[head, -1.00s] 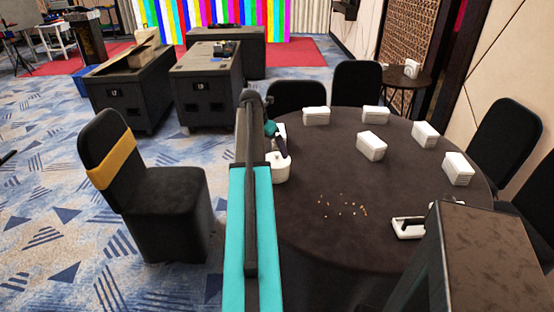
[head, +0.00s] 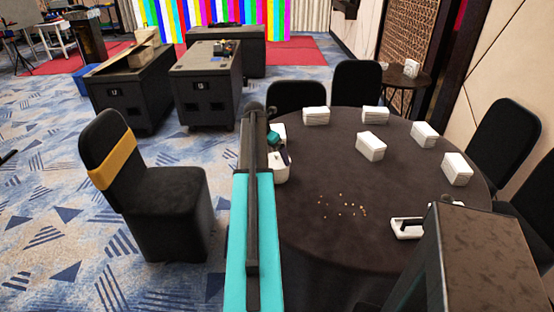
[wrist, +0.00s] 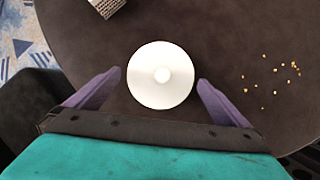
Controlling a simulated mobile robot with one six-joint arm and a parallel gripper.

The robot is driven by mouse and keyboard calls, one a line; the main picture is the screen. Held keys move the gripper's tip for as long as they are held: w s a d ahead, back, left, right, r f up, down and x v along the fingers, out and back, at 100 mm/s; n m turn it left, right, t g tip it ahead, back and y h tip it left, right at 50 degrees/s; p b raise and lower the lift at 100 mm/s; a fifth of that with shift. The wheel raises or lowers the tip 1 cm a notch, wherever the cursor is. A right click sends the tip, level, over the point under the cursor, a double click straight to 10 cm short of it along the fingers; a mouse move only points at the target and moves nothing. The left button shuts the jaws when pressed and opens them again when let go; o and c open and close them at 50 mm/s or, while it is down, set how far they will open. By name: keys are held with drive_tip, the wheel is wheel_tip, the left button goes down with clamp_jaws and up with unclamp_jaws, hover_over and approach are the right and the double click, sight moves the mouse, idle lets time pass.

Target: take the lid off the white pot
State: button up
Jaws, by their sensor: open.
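The white pot (head: 279,172) stands near the left edge of the round dark table, partly hidden behind my arm in the head view. In the wrist view its round white lid (wrist: 146,88) with a small knob in the middle is seen from above. My gripper (wrist: 160,76) is open, with one purple finger on each side of the lid and a visible gap to it. The lid covers whatever is in the pot. In the head view the fingers are mostly hidden.
Several white stacks (head: 371,146) stand across the back and right of the table (head: 315,245). Small tan bits (head: 343,209) lie scattered in the middle. A white tray with a dark handle (head: 408,228) is at the front right. Black chairs surround the table.

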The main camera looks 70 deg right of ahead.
drive_tip(key=shift+x, duration=1.05)
drive_tip(key=shift+c, duration=0.3)
drive_tip(key=c, duration=0.7)
